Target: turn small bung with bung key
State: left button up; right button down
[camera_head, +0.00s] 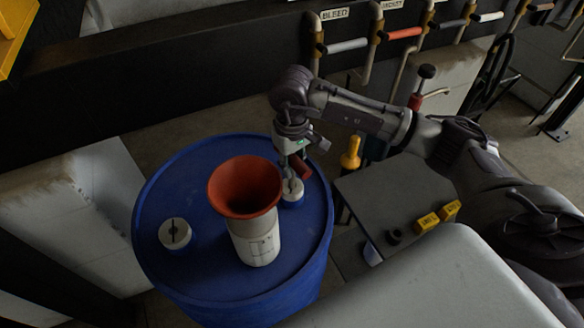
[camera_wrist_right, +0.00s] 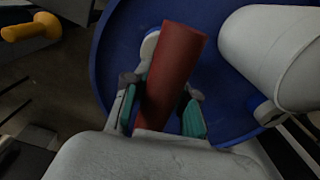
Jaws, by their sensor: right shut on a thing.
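My right gripper (camera_head: 294,155) is above the far right part of the blue drum's top (camera_head: 212,262). It is shut on the red grip of the bung key (camera_head: 302,167), which also fills the middle of the right wrist view (camera_wrist_right: 172,72) between the green finger pads. The key's grey shaft reaches down to the white small bung (camera_head: 292,194) near the drum's right rim. The key appears to meet the bung, but I cannot tell whether it is seated. Another round white bung (camera_head: 174,233) with a dark slot is at the drum's left. My left gripper is not in view.
A white container (camera_head: 256,240) with a wide red funnel (camera_head: 243,185) stands on the drum, close left of the key. To the right, a grey tabletop (camera_head: 385,200) carries yellow blocks (camera_head: 427,222). A yellow-handled thing (camera_head: 350,155) stands behind it. Pipes with valve handles line the back.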

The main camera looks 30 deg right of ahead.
aim_at(293, 156)
jog(key=shift+n+b, duration=2.3)
jog(key=shift+b, duration=0.4)
jog(key=shift+r, duration=0.1)
jog(key=shift+r, duration=0.1)
jog(key=shift+r+p, duration=1.1)
jog(key=shift+r, duration=1.25)
jog(key=shift+s+f, duration=0.1)
